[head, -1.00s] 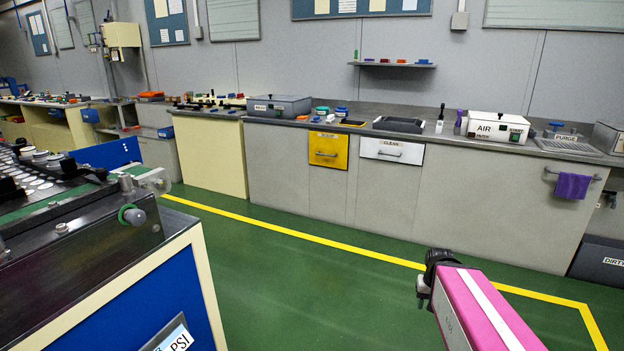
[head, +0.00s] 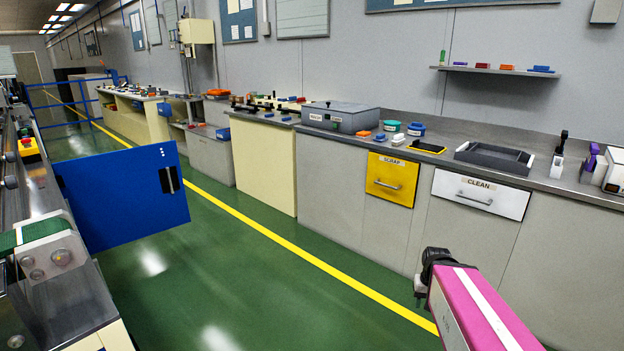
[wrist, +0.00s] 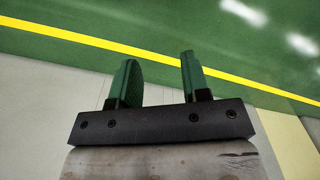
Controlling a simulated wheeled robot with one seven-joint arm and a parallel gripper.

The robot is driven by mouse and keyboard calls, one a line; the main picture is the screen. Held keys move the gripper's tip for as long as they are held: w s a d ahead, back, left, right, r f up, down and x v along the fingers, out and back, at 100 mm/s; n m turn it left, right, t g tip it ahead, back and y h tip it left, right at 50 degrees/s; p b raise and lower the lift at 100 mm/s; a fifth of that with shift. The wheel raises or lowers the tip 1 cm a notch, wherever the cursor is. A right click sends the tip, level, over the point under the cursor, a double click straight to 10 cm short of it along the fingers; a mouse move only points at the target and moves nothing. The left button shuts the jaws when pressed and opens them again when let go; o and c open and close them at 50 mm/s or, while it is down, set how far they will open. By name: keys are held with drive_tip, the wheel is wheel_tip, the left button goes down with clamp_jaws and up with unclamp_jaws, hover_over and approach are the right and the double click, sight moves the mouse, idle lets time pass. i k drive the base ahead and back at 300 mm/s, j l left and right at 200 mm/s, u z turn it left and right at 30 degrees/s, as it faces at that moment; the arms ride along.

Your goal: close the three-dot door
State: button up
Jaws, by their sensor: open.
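The blue door (head: 120,205) stands swung open at the left in the head view, jutting from the machine (head: 35,215) into the aisle. White dots show near its upper right corner, above a black handle (head: 170,180). The door's hinge side meets the machine's edge at the left. My gripper (wrist: 158,72) shows in the wrist view with its two green fingers apart and nothing between them; green floor and a yellow line are behind it. My pink arm is at the lower right in the head view, well away from the door. The door is not in the wrist view.
A long grey counter (head: 330,185) runs along the right wall, with a yellow SCRAP drawer (head: 391,180) and a white CLEAN drawer (head: 480,195). The green floor (head: 230,260) between machine and counter is clear, with a yellow line (head: 300,255) along it.

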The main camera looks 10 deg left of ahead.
sight(115, 198)
drive_tip(key=i+j+u, duration=0.2)
drive_tip(key=i+u, duration=1.15)
drive_tip(key=i+l+u, duration=0.25)
drive_tip(key=u, duration=0.2)
drive_tip(key=i+l+u, duration=0.35)
drive_tip(key=i, duration=0.2)
drive_tip(key=i+l+u, duration=0.35)
drive_tip(key=i, duration=0.15)
